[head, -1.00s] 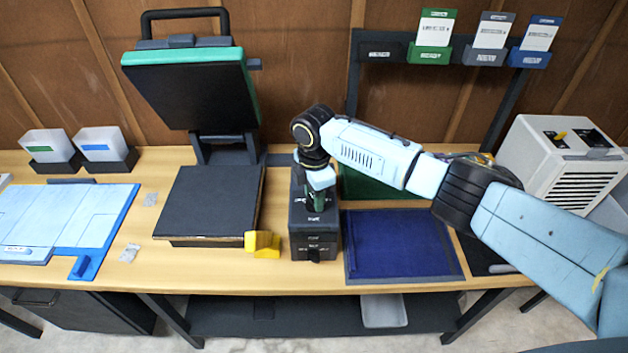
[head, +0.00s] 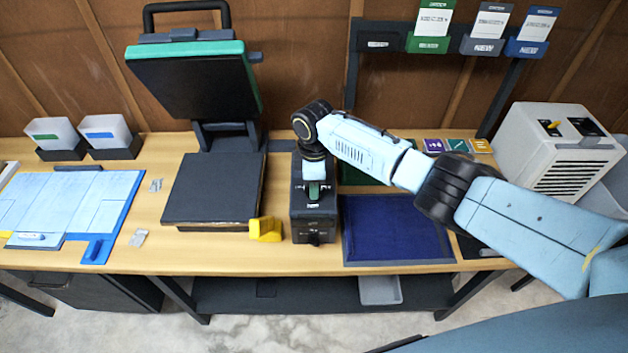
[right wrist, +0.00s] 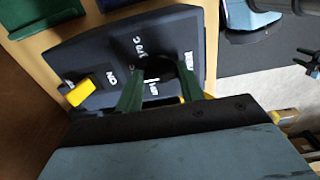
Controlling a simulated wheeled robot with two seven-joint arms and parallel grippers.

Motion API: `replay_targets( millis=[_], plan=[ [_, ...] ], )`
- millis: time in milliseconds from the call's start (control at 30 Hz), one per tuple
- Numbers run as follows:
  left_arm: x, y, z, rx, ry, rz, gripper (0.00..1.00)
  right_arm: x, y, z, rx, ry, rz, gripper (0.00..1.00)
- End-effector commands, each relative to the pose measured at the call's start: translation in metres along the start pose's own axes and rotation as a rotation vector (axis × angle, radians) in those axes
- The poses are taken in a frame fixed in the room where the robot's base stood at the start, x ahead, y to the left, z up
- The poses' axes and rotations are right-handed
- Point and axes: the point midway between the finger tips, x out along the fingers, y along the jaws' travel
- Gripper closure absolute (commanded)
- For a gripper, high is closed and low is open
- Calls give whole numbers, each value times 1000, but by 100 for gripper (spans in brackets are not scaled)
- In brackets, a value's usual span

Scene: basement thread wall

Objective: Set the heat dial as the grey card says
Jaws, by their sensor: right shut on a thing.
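The dark control box (head: 313,222) stands on the bench between the heat press and a blue mat. My right gripper (head: 314,190) points down over its top. In the right wrist view its green fingers (right wrist: 160,82) are shut on the dark heat dial (right wrist: 162,72), with white lettering around it on the box top (right wrist: 110,58). The fingers partly hide the dial, so I cannot tell its setting. A yellow switch (right wrist: 80,92) sits by an ON label. The grey card (head: 491,20) stands in a grey holder on the rack; its text is too small to read. My left gripper is out of view.
The heat press (head: 212,190) is open left of the box, with a yellow block (head: 265,229) at its corner. The blue mat (head: 392,228) lies right. Green (head: 434,17) and blue (head: 537,25) cards flank the grey one. A white vented machine (head: 562,150) stands far right.

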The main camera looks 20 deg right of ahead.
Motion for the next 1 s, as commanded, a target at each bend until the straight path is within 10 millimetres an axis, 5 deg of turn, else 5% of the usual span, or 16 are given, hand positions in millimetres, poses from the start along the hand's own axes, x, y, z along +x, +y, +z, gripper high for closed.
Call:
replay_targets(
  millis=[233,267,400,767,1000],
  plan=[
    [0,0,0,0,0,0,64,0,0,0,0,-1,1,85],
    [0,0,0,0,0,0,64,0,0,0,-1,-1,1,58],
    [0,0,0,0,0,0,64,0,0,0,-1,-1,1,40],
    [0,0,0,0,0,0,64,-5,1,0,-2,2,2,40],
    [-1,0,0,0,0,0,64,-47,1,0,-3,3,5,40]
  ],
)
